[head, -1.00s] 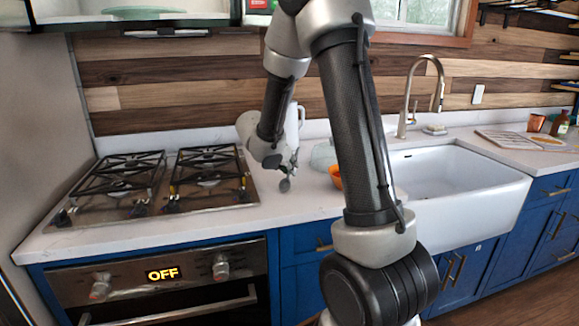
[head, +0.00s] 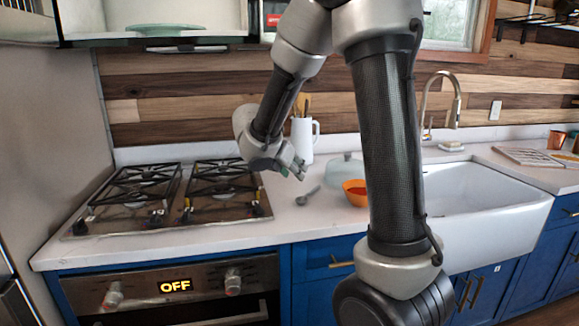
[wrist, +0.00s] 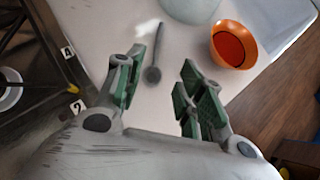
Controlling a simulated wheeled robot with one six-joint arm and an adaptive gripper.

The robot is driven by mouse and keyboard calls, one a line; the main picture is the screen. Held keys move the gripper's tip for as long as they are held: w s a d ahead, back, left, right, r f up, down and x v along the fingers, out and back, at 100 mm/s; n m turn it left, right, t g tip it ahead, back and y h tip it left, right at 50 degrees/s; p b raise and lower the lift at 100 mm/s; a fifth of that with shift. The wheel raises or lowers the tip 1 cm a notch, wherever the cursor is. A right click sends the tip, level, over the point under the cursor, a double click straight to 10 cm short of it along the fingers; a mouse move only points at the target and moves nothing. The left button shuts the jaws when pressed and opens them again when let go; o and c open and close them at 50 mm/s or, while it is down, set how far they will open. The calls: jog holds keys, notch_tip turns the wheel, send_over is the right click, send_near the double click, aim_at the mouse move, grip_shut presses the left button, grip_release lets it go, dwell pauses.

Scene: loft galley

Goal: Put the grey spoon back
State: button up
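The grey spoon (head: 308,196) lies on the white counter, right of the stove, with its handle pointing away to the back right. In the wrist view the spoon (wrist: 154,74) shows beyond my fingertips, within the gap between them and nearer the left finger. My gripper (head: 294,169) is above the counter near the spoon. In the wrist view my gripper (wrist: 163,78) is open, its green-padded fingers apart with nothing between them. A white pitcher (head: 302,140) with utensils standing in it is behind my gripper, partly hidden by my arm.
An orange bowl (head: 355,191) with red contents stands right of the spoon, partly behind my arm. A pale translucent dish (head: 345,170) is behind it. The gas stove (head: 170,197) is at left, the white sink (head: 480,200) at right. The counter's front strip is clear.

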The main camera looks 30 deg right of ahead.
jog(key=s+d+r+m+y, duration=0.1)
jog(key=s+r+m, duration=0.1)
jog(key=s+m, duration=0.3)
jog(key=s+r+m+g+y, duration=0.1)
jog(key=s+r+m, duration=0.1)
jog(key=s+m, duration=0.3)
jog(key=s+d+r+m+y, duration=0.1)
jog(key=s+r+m, duration=0.2)
jog(key=s, duration=0.4)
jog(key=s+a+f+m+t+y, duration=0.1)
jog(key=s+a+m+y, duration=0.4)
jog(key=s+m, duration=0.5)
jog(key=shift+s+a+m, duration=0.3)
jog(key=shift+s+a, duration=0.15)
jog(key=shift+a, duration=0.45)
jog(key=shift+f, duration=0.1)
